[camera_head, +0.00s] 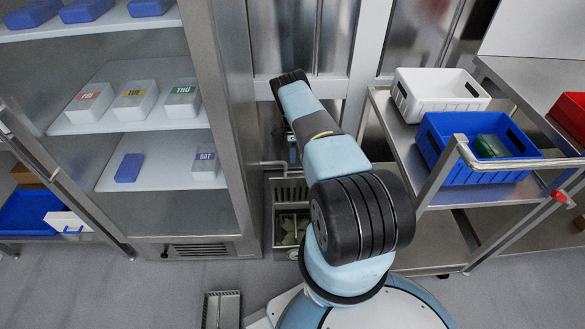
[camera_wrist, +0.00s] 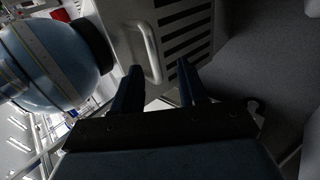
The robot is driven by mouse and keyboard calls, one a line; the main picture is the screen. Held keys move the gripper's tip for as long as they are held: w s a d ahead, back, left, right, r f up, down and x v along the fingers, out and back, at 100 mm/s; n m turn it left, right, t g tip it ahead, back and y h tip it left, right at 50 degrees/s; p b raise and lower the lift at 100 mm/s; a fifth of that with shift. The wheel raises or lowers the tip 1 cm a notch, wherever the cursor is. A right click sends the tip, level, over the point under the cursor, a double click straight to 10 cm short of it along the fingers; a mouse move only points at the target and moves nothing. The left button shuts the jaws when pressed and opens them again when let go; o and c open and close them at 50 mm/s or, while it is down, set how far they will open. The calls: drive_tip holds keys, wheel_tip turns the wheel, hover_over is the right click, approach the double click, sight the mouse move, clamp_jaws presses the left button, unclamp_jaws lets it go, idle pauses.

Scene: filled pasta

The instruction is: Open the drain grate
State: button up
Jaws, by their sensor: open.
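The drain grate (camera_wrist: 193,28) is a pale panel with dark slots in the wrist view. Its pale bar handle (camera_wrist: 151,50) stands between the open fingertips of my gripper (camera_wrist: 158,66), nearer the left finger. I cannot tell whether either finger touches it. In the head view my gripper (camera_head: 292,148) is partly hidden by my arm, just above a slotted panel (camera_head: 288,190) that seems to be the grate, beside the steel cabinet. The panel looks raised at the back of a recess (camera_head: 268,238) with greenish pieces (camera_head: 292,226) in it. Its exact angle is unclear.
The steel cabinet (camera_head: 228,130) stands close on the left. A cart (camera_head: 435,165) with white (camera_head: 438,82) and blue (camera_head: 430,152) crates stands on the right. A small slotted metal piece (camera_head: 221,310) lies on the floor in front. Floor (camera_head: 130,295) at front left is clear.

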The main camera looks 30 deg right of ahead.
drive_tip(key=v, duration=0.7)
drive_tip(key=shift+w, duration=0.15)
